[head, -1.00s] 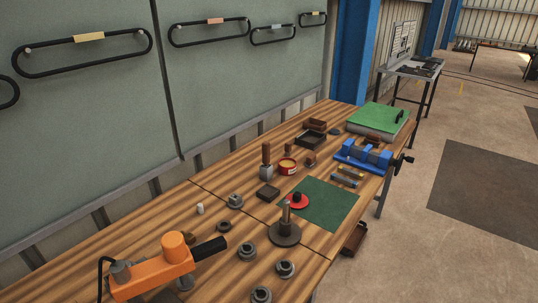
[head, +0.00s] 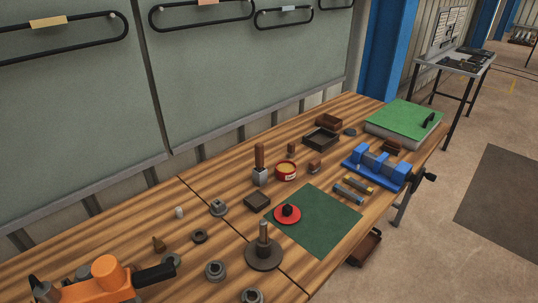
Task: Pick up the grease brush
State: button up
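No brush can be made out with certainty. The closest match is an upright wooden-handled tool (head: 260,163) with a pale grey block at its foot, standing near the bench's middle. A red tin (head: 286,171) with yellowish contents stands just right of it. Whether bristles are hidden there I cannot tell. Orange and black machinery (head: 105,270) shows at the lower left, well apart from the tool. It may be part of my arm. No gripper fingers can be made out.
Around the tool on the wooden bench (head: 100,240) are a dark square block (head: 257,201), a green mat (head: 325,225) with a red disc (head: 287,213), and dark trays (head: 321,139) behind. A blue vise (head: 377,166) is at the right. A round base with a post (head: 263,252) stands in front.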

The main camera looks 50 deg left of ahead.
aim_at(259, 147)
jog(key=z, duration=0.05)
jog(key=i, duration=2.8)
jog(key=u, duration=2.45)
